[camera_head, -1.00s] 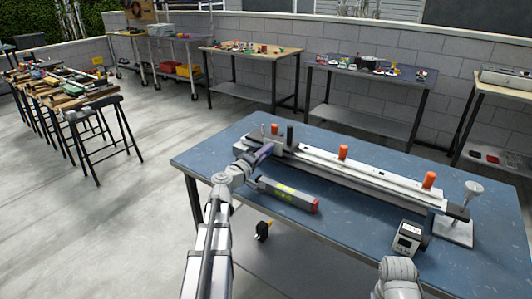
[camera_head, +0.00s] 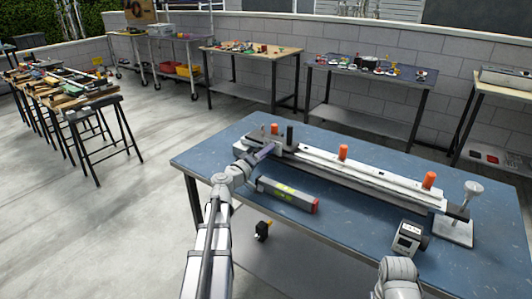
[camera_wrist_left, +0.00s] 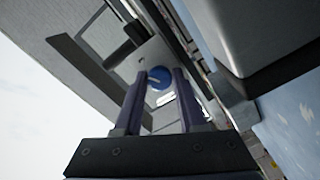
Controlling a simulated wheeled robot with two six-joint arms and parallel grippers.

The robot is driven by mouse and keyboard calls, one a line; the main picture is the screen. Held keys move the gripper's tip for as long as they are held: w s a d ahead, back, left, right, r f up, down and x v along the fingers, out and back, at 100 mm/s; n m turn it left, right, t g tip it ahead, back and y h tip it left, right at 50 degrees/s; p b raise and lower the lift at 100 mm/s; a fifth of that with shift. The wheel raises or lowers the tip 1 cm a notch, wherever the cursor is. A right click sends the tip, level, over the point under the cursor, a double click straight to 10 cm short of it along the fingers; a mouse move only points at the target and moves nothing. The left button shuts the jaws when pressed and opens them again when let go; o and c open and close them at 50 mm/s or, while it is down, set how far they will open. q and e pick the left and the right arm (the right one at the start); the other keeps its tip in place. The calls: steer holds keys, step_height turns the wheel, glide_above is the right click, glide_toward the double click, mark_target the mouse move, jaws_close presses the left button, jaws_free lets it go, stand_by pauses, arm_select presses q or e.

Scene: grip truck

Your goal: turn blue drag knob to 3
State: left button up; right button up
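In the left wrist view, the blue drag knob (camera_wrist_left: 158,78) is round with a pale pointer line, on the grey face of the unit. My left gripper's two dark purple fingers (camera_wrist_left: 160,75) stand narrowly on either side of it, with their tips at its edges. They look shut on it, though the contact itself is hard to see. In the head view, my left gripper (camera_head: 264,152) reaches the left end of the long pale rail (camera_head: 365,176); the knob is hidden there. My right gripper is out of view; only part of my right arm shows at the bottom.
A small box with a display (camera_head: 408,238) and a stand with a round top (camera_head: 473,188) are at the right. Orange knobs (camera_head: 343,152) stick up along the rail.

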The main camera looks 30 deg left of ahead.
arm_select(q)
steer(key=shift+o, duration=0.5)
steer(key=shift+s, duration=0.1)
steer(key=s, duration=0.7)
steer(key=shift+s+a, duration=0.3)
